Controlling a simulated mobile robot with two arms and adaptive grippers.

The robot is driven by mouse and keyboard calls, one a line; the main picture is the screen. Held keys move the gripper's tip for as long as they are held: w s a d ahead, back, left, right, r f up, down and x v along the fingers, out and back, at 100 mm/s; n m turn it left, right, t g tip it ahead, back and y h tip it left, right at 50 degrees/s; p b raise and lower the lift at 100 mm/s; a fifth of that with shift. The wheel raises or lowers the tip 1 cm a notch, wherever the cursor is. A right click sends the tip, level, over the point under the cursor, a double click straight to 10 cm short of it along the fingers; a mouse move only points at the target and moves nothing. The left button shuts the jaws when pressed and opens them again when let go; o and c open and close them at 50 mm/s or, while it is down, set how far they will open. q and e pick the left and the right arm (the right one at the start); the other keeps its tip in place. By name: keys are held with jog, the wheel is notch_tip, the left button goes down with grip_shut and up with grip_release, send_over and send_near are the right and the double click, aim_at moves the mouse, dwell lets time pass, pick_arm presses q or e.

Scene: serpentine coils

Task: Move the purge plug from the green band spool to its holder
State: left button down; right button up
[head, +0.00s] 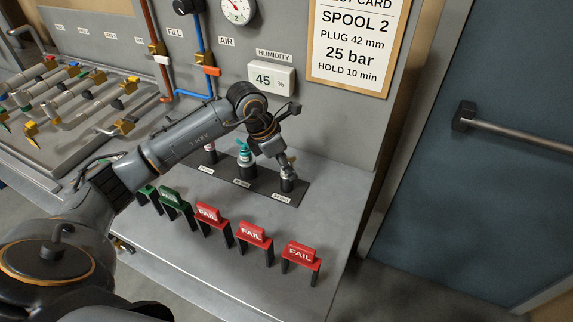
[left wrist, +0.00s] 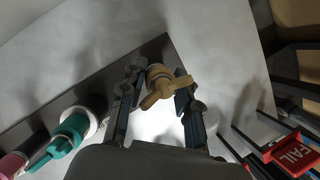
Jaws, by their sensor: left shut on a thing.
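The purge plug (left wrist: 158,86) has a tan-yellow winged handle and sits between the fingers of my left gripper (left wrist: 160,98) in the left wrist view. In the head view my left gripper (head: 286,166) points down at the right end of the dark holder strip (head: 262,187). The plug's lower part (head: 288,184) shows there, upright, at the rightmost place; I cannot tell whether it is fully seated. The spools (head: 75,92) lie on the bench at the left; which one has the green band is too small to tell. My right gripper is out of view.
A teal plug (head: 244,153) and a pink-topped plug (head: 210,152) stand left of my gripper on the strip. In front are green tags (head: 172,197) and red FAIL tags (head: 252,232) on black stands. A panel with a humidity display (head: 268,79) rises behind.

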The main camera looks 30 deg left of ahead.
pick_arm(q)
jog(key=c, duration=0.9)
grip_release()
jog(key=shift+o, duration=0.2)
